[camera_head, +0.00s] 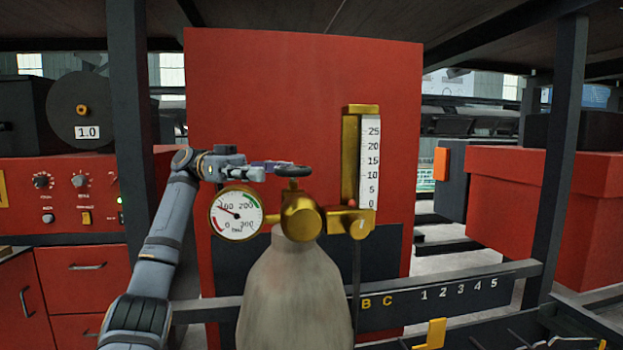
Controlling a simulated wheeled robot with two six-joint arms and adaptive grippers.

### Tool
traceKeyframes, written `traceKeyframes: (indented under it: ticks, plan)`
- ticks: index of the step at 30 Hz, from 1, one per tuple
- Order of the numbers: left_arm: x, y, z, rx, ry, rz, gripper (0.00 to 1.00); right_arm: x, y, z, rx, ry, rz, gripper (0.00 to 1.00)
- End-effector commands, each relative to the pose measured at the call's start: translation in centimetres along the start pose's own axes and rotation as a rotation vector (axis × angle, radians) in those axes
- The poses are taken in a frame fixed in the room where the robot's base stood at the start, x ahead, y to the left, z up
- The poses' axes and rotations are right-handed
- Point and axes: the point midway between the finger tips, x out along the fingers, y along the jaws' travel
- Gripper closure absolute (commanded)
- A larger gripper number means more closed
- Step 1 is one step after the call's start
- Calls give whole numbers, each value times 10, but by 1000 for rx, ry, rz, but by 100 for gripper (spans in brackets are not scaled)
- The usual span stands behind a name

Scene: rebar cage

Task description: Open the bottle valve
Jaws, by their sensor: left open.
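The gas bottle (294,290) stands upright in the middle, grey, with a brass valve body (300,217) on top. The dark round valve handwheel (292,170) sits above the brass. A round white pressure gauge (237,213) is on the left of the valve; its needle points to the upper left. On the right is a flow tube (370,160) with a scale from 0 to 25. My left gripper (272,168) is open, coming in from the left with its fingertips at the handwheel's left edge. I cannot tell whether they touch it. My right gripper is not in view.
A large red panel (290,90) stands behind the bottle. A red control box (60,195) with knobs is on the left, a red box (545,200) on the right.

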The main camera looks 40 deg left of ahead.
Motion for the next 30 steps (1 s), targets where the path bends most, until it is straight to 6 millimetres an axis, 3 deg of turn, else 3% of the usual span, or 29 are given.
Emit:
traceKeyframes:
  ticks: [6,12,23,30]
  plan:
    - [48,0,0,-3,-6,2,24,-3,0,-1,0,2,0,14]
    - [79,0,-1,-3,-2,1,24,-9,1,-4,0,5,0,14]
    - [88,0,0,-1,0,0,24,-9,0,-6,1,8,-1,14]
    - [88,0,0,-2,0,0,54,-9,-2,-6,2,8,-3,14]
